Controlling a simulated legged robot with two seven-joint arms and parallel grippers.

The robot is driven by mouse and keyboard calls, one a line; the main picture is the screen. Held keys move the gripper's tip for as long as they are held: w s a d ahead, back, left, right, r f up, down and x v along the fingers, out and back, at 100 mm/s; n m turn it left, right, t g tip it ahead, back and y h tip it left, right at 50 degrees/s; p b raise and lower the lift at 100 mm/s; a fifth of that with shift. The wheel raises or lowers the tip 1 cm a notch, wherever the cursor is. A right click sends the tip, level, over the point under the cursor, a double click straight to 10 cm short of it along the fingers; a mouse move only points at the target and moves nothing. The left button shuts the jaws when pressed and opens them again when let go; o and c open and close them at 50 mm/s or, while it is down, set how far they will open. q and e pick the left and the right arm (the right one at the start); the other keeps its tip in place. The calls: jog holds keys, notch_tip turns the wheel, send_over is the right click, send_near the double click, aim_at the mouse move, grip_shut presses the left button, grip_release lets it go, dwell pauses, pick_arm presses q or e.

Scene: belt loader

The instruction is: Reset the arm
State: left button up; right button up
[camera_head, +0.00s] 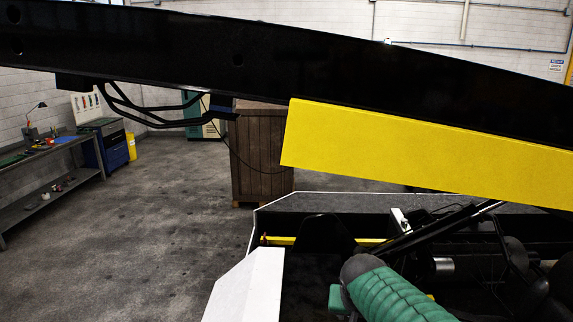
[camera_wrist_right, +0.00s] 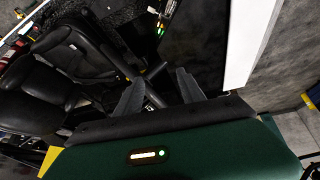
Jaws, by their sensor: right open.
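My right arm (camera_head: 395,295), in a ribbed green sleeve, shows at the bottom of the head view, over the dark cab area of the belt loader. Its hand is mostly out of sight there. In the right wrist view my right gripper (camera_wrist_right: 158,77) has its two grey fingers spread, with nothing between them. Beyond the fingers are a black seat (camera_wrist_right: 75,55), a dark floor panel and a small lit green control (camera_wrist_right: 161,32). My left gripper is not in view.
The loader's long black boom (camera_head: 330,62) with a yellow panel (camera_head: 420,150) crosses above the arm. White body edges (camera_head: 250,285) border the cab; one also shows in the wrist view (camera_wrist_right: 250,40). A wooden crate (camera_head: 258,150) and workbench (camera_head: 45,155) stand beyond open floor.

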jog(key=s+d+f+g+b, duration=0.1)
jog(key=s+f+b, duration=0.6)
jog(key=f, duration=0.7)
jog(key=s+d+f+n+g+y+b, duration=0.1)
jog(key=s+f+b, duration=0.6)
jog(key=f, duration=0.7)
jog(key=s+d+f+n+g+b, duration=0.1)
jog(key=s+f+b, duration=0.6)
jog(key=f, duration=0.7)
jog(key=d+b, duration=0.1)
jog(key=b, duration=0.1)
jog(key=shift+d+y+b, duration=0.3)
jog(key=shift+y+b, duration=0.1)
jog(key=shift+s+d+f, duration=0.1)
jog(key=shift+d, duration=0.25)
jog(key=shift+a, duration=0.25)
